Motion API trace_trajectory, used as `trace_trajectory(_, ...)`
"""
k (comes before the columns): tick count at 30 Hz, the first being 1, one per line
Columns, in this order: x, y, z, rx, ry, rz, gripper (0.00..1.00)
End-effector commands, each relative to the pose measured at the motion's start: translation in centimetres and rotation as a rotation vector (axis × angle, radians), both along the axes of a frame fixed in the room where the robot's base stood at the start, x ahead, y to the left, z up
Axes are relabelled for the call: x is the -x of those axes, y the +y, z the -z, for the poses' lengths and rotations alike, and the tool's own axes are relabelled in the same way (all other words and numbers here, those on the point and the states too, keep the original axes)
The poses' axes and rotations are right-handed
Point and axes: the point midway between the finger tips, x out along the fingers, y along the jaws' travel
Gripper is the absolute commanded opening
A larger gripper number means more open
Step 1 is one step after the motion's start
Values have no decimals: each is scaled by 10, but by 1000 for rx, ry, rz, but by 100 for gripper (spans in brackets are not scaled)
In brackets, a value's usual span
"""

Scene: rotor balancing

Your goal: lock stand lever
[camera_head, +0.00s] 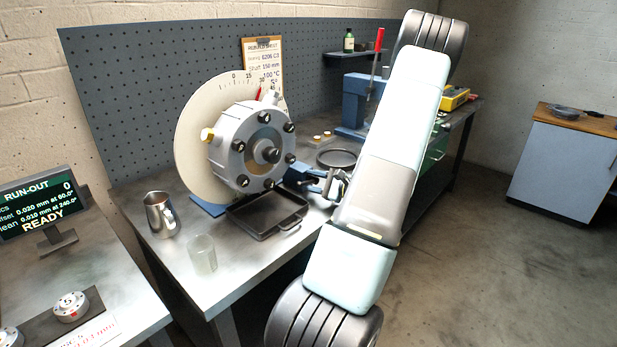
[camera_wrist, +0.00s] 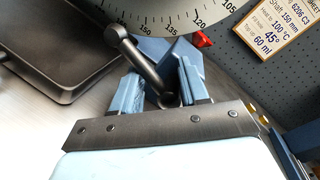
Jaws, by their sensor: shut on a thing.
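The stand's dark lever (camera_wrist: 140,62), a rod with a round knob, shows in the wrist view between the two blue-grey jaws of my gripper (camera_wrist: 160,78). My gripper is shut around its lower part; the exact contact is partly hidden. In the head view my gripper (camera_head: 316,182) is low at the right side of the stand, and the lever is hard to make out there. The grey bolted rotor housing (camera_head: 229,152) is mounted in front of the large cream graduated dial (camera_head: 190,135). The blue stand base (camera_head: 206,206) shows below the dial.
A black tray (camera_head: 262,231) lies in front of the rotor, close to my gripper. A metal jug (camera_head: 160,215) and a clear glass (camera_head: 202,254) stand at the bench's front left. A dark round dish (camera_head: 338,158) lies behind my gripper. The pegboard (camera_head: 130,90) closes off the back.

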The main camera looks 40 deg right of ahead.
Motion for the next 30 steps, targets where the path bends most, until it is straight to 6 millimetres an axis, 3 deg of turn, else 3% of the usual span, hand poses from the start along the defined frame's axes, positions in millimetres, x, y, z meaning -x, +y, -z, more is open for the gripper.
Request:
trace_trajectory(9, 33, -7, -13, -1, -18, -1, 39)
trace_trajectory(30, 72, -21, -18, -2, -17, 1, 39)
